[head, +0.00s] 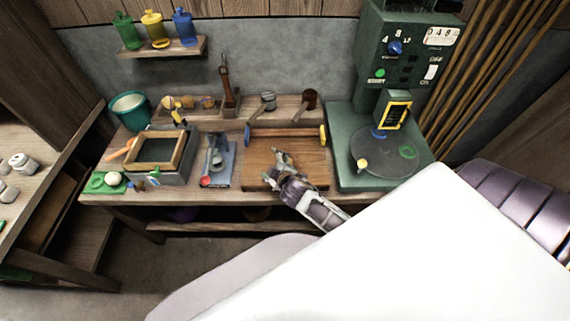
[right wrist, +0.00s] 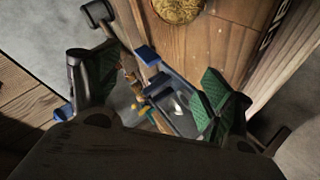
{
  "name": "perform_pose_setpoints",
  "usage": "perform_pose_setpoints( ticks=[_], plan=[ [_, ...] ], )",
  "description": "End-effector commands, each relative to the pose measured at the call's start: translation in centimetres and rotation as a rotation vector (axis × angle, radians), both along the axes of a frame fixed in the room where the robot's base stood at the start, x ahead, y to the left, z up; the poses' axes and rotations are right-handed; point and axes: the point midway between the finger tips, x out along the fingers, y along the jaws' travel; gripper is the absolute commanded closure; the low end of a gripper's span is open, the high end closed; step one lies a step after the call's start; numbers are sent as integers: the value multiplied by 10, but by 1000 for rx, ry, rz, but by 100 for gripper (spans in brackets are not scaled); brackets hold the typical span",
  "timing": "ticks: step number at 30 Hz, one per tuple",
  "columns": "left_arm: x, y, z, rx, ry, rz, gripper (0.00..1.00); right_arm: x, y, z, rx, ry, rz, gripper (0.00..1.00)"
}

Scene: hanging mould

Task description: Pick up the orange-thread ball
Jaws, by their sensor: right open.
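My right gripper (head: 280,158) is over the brown wooden board (head: 262,175) at the middle of the workbench. Its jaws are apart and empty in the right wrist view (right wrist: 155,78), with green pads facing inward. Several small yellow-orange rounded items (head: 188,102) lie on the raised back shelf at the left, well away from my gripper; I cannot tell which of them is the orange-thread ball. A round, yellow-brown textured thing (right wrist: 178,8) shows at the top of the right wrist view, beyond the fingers; I cannot tell what it is. My left gripper is not in view.
A green machine (head: 345,150) stands at the right. Two hammers (head: 268,100) lean at the back.

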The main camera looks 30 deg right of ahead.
Motion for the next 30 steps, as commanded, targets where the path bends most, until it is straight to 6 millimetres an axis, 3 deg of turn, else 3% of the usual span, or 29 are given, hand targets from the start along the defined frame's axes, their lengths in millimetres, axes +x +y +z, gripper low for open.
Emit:
perform_pose_setpoints(
  ticks=[6,15,22,30],
  plan=[
    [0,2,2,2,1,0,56,39,18,64,-205,-225,188,20],
    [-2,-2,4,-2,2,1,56,64,65,140,-508,-506,479,20],
    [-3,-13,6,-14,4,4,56,63,109,176,-753,-686,721,20],
    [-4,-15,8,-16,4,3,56,46,153,188,-1047,-845,1024,20]
  ],
)
